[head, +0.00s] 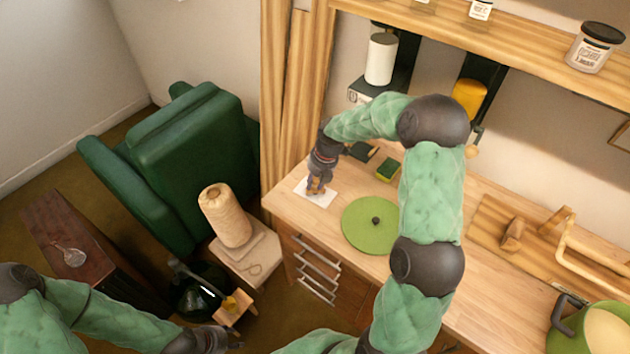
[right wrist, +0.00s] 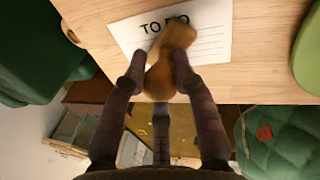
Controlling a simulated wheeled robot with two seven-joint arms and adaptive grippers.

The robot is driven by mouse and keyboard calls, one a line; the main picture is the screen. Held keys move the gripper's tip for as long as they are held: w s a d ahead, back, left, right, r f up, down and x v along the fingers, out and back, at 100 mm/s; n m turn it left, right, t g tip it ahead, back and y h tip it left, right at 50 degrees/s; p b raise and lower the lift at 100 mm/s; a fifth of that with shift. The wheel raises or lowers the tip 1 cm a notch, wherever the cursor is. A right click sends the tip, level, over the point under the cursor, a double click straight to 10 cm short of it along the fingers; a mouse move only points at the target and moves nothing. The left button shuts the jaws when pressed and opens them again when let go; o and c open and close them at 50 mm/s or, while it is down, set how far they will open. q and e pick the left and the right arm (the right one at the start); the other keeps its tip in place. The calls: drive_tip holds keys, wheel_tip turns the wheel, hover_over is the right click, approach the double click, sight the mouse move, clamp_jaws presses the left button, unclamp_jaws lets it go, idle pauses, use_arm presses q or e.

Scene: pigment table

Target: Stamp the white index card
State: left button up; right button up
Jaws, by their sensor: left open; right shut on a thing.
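The white index card (head: 326,197) lies on the wooden table near its left front edge. In the right wrist view the card (right wrist: 212,40) shows the printed words "TO DO" and ruled lines. My right gripper (head: 317,187) is over the card, shut on a wooden stamp (right wrist: 162,72). The stamp's lower end overlaps the card and hides part of the print; I cannot tell whether it touches. My left gripper (head: 236,340) is open and empty at the bottom, low and away from the table.
A dark pad (head: 360,150) and a yellow-green sponge (head: 388,169) are behind. A pot (head: 592,330) stands at far right. A green armchair (head: 190,150) is left of the table.

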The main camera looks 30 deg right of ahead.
drive_tip(key=shift+w+a+p+v, duration=0.2)
drive_tip(key=shift+p+v, duration=0.55)
drive_tip(key=shift+v, duration=0.4)
drive_tip(key=shift+w+a+p+v, duration=0.1)
drive_tip(key=shift+w+p+v, duration=0.1)
drive_tip(key=shift+p+v, duration=0.75)
drive_tip(key=shift+w+a+p+v, duration=0.2)
drive_tip(key=shift+p+v, duration=0.35)
drive_tip(key=shift+v, duration=0.75)
drive_tip(key=shift+r, duration=0.15)
